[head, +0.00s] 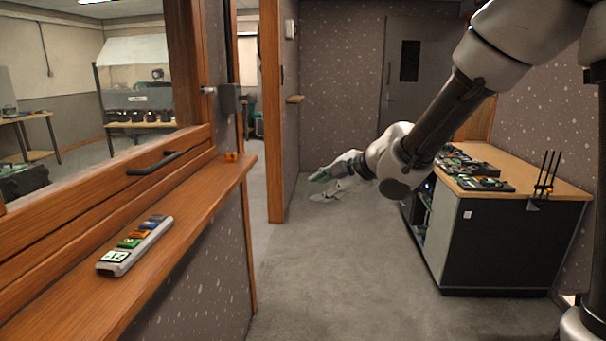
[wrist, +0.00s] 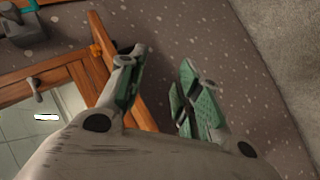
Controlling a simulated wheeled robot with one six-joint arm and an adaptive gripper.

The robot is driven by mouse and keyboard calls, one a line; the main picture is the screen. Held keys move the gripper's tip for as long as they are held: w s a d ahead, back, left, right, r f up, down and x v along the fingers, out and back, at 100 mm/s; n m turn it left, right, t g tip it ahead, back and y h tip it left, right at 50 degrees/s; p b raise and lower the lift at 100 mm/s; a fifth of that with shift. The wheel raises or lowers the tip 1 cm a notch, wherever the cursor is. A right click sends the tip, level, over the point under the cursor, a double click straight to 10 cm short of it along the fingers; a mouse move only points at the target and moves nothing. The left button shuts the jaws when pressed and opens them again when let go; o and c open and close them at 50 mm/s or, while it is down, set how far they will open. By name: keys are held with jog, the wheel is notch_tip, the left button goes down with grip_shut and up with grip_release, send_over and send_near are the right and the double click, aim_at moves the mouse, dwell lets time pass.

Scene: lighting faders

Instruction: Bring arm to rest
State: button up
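My arm reaches in from the upper right of the head view, stretched out toward the middle of the room. My gripper (head: 325,184) is at its end, in the air over the grey floor, to the right of the wooden ledge. In the wrist view my gripper (wrist: 160,88) has its two green-padded fingers apart, with nothing between them. Part of the wooden ledge and the speckled wall shows behind the fingers there.
A grey fader strip (head: 135,246) with coloured faders lies on the wooden ledge (head: 190,215) at left. A small orange object (head: 231,157) sits at the ledge's far end. A wood-topped cabinet (head: 545,190) holding devices stands at right, near my arm. The floor (head: 330,260) between is clear.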

jog(key=s+d+f+m+h, duration=0.1)
jog(key=s+d+m+h, duration=0.2)
jog(key=d+m+h, duration=0.8)
jog(key=s+d+m+g+y, duration=0.25)
jog(key=s+d, duration=0.65)
jog(key=d, duration=0.6)
jog(key=s+d+r+m, duration=0.2)
jog(key=s+d+m, duration=0.1)
jog(key=s, duration=0.6)
jog(key=s+d+r+m, duration=0.3)
jog(key=s+m, duration=0.2)
jog(key=s, duration=0.4)
jog(key=shift+d+r+m+g, duration=0.2)
jog(key=shift+d+m+g, duration=0.05)
jog(key=shift+m+g, duration=0.1)
jog(key=shift+y, duration=0.25)
